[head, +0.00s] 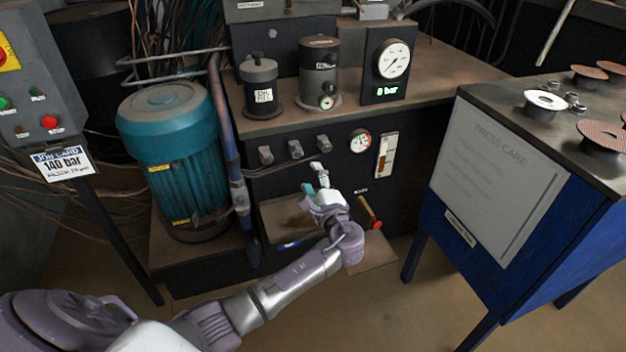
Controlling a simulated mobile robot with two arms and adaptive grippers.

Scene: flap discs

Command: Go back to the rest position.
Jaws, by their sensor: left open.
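My left arm comes in from the lower left and reaches toward the front of the dark hydraulic unit (310,152). My left gripper (314,180) is open, with its fingers pointing up and away, below the row of small valve knobs (296,149). I see nothing held between its fingers. The gripper and wrist hide part of the open recess (282,216) behind them. I cannot tell whether the gripper touches the unit. My right gripper is not in view.
A teal motor (176,150) stands left of the unit. A control panel (38,90) with a "140 bar" card is at far left. A blue cabinet (530,235) with flap discs (546,101) on top stands at right.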

